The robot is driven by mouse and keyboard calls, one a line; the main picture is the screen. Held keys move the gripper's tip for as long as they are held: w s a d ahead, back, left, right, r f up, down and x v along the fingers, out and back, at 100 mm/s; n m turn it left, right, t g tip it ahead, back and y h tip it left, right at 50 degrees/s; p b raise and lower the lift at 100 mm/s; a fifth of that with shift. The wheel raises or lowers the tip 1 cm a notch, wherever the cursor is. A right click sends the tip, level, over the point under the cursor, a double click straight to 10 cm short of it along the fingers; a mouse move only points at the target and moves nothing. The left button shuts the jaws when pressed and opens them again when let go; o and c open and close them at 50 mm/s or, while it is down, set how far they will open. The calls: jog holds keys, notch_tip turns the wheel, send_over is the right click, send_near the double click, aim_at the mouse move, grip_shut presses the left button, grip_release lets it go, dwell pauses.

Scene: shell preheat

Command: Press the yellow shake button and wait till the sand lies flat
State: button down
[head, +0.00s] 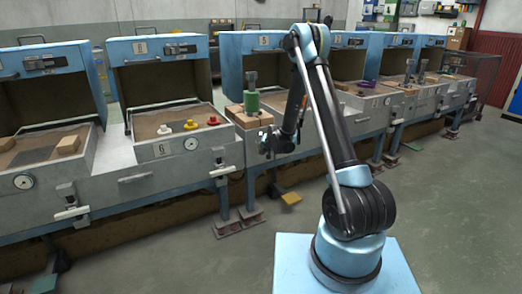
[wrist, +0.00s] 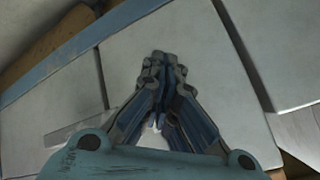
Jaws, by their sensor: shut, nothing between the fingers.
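Three small knob-like pieces sit in the sand bed (head: 148,119) of the box marked 6: a white one (head: 164,130), a yellow one (head: 190,125) and a red one (head: 213,121). I cannot tell whether the yellow piece is the shake button. My gripper (head: 266,147) hangs at the front of the bench, right of that box and apart from these pieces. In the wrist view my gripper (wrist: 163,62) is shut and empty over pale grey panels. No yellow button shows there. The sand surface is too small to judge for flatness.
Raised blue lids (head: 160,48) stand behind the sand boxes along the bench. A green cylinder (head: 251,103) stands on a brown block near my gripper. A flat yellow piece (head: 291,198) lies low in front of the bench. The grey floor (head: 180,258) in front is clear.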

jog(key=shift+s+d, duration=0.3)
jog(key=shift+s, duration=0.15)
jog(key=s+d, duration=0.1)
jog(key=s, duration=0.1)
jog(key=s+d, duration=0.1)
jog(key=s, duration=0.1)
jog(key=shift+s+d, duration=0.1)
jog(key=shift+d, duration=0.25)
dwell(0.7)
